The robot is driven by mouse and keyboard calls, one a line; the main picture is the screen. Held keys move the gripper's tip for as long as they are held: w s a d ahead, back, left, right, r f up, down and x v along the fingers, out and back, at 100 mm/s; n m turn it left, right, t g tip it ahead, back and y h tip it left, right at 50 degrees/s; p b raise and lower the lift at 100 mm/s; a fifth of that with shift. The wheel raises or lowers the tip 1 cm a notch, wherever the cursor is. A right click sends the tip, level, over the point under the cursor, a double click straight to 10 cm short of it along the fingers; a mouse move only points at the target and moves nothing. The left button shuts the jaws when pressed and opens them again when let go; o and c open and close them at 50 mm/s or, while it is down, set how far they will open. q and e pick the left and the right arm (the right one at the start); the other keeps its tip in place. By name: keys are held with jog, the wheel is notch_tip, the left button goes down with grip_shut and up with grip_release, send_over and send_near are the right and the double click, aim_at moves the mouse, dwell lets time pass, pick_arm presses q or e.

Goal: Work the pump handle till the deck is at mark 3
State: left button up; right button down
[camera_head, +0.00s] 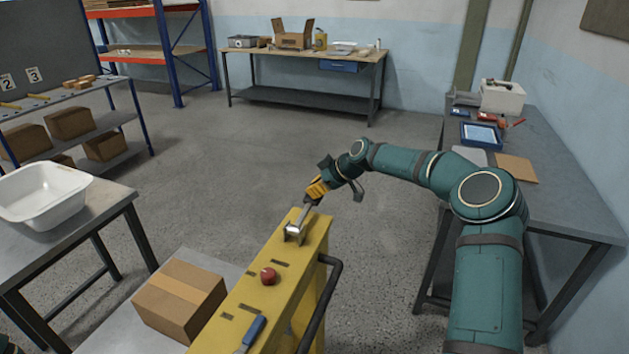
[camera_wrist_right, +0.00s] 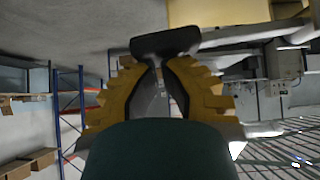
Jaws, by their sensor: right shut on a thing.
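The pump handle (camera_head: 305,214) is a short metal lever rising from a bracket on top of the yellow lift body (camera_head: 310,245). My right gripper (camera_head: 317,191) is shut on its upper end. In the right wrist view, the yellow fingers (camera_wrist_right: 167,75) close around a dark grip (camera_wrist_right: 165,42). The deck (camera_head: 205,260) is a grey platform left of the yellow body, bearing a cardboard box (camera_head: 180,298). Number cards 2 (camera_head: 7,81) and 3 (camera_head: 34,75) show at far left. I cannot tell the deck's level against a mark. My left gripper is out of view.
A red knob (camera_head: 268,276) and a blue-handled lever (camera_head: 254,330) sit on the yellow body. A black rail (camera_head: 328,290) runs along its right. A table with a white tub (camera_head: 42,192) stands left, a grey workbench (camera_head: 570,200) right. Open floor lies beyond.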

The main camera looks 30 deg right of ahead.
aim_at(316, 198)
jog(key=shift+w+d+f+m+g+y, duration=0.15)
jog(key=shift+f+m+g+y, duration=0.15)
jog(key=shift+f, duration=1)
jog(key=shift+f+b, duration=0.5)
jog(key=shift+f, duration=0.2)
jog(key=shift+d, duration=0.1)
jog(key=v, duration=1.2)
jog(key=shift+r, duration=0.15)
jog(key=shift+w, duration=0.1)
dwell(1.5)
